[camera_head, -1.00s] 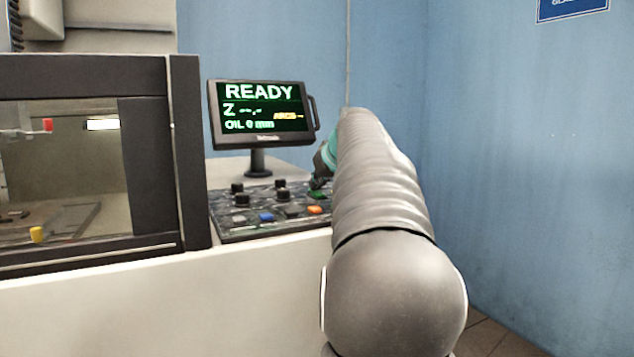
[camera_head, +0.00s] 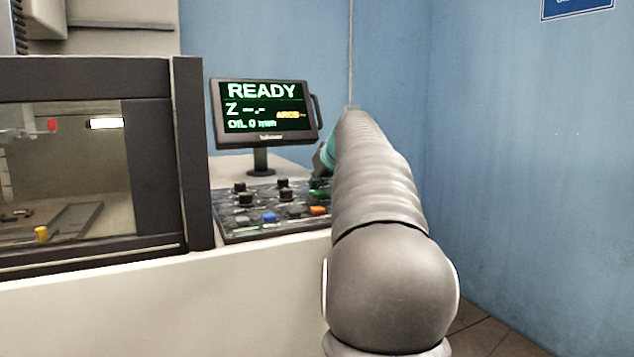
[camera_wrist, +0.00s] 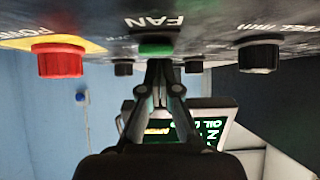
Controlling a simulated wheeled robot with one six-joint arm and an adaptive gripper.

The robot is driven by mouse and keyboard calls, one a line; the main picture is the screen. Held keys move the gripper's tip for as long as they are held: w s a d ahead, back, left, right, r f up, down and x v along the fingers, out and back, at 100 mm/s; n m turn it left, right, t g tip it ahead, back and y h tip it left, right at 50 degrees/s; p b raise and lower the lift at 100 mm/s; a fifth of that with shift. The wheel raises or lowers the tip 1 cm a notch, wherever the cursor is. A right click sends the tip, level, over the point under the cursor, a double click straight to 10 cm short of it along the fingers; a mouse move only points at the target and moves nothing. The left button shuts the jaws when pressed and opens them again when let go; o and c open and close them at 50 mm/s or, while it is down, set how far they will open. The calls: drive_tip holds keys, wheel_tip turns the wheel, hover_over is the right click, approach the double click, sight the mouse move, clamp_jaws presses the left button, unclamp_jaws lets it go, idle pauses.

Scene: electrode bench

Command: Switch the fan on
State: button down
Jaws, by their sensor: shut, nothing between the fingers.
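The green fan button (camera_wrist: 157,48), with the label FAN (camera_wrist: 155,21) beside it, is on the dark control panel (camera_head: 228,215). The wrist view shows the panel upside down. My gripper (camera_wrist: 157,64) is shut and empty, and its fingertips are at the green button. I cannot tell whether they touch it or whether it is pressed in. In the head view my gripper (camera_head: 317,181) is over the right part of the panel, partly hidden by my arm. The green button (camera_head: 318,193) shows only in part there.
A red knob (camera_wrist: 59,61) on a yellow plate and a black knob (camera_wrist: 259,55) flank the fan button. Blue (camera_head: 270,217) and orange (camera_head: 318,210) buttons are on the panel. A monitor (camera_head: 264,111) reading READY stands behind. Blue wall (camera_head: 520,150) is at right.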

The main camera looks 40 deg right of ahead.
wheel_tip(320, 180, up, 2)
drive_tip(key=shift+w+r+p, duration=0.15)
drive_tip(key=shift+r+p, duration=0.1)
drive_tip(key=shift+p, duration=0.55)
drive_tip(key=shift+w+r, duration=0.1)
drive_tip(key=shift+r, duration=0.25)
drive_tip(key=s+a+r, duration=0.1)
drive_tip(key=s+r, duration=0.4)
drive_tip(key=r, duration=0.3)
drive_tip(key=shift+s+a+r, duration=0.2)
drive_tip(key=shift+s+r, duration=0.2)
